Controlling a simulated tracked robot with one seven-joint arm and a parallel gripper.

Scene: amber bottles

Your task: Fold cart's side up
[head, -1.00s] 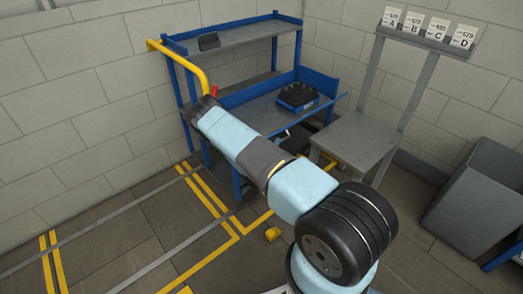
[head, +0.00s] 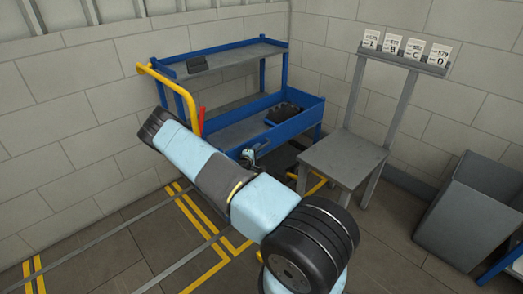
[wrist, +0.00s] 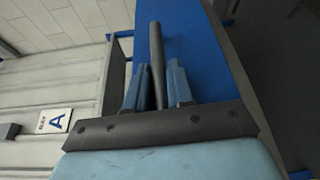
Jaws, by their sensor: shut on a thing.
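The blue cart (head: 232,47) stands against the back wall, with a grey top shelf, a lower tray and a yellow push handle (head: 168,82). Its blue side (head: 298,122) stands raised along the front edge of the lower tray. In the wrist view the blue side (wrist: 200,45) fills the middle, with a dark bar-shaped handle (wrist: 157,50) in front of it. My gripper (wrist: 159,72) is shut on this handle, one finger on each side. In the head view my gripper (head: 250,156) is small at the side's lower front, and my arm hides part of the cart.
A grey stand (head: 343,155) with cards A to D is close at right. A grey bin (head: 470,210) stands far right. Yellow lines mark the floor.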

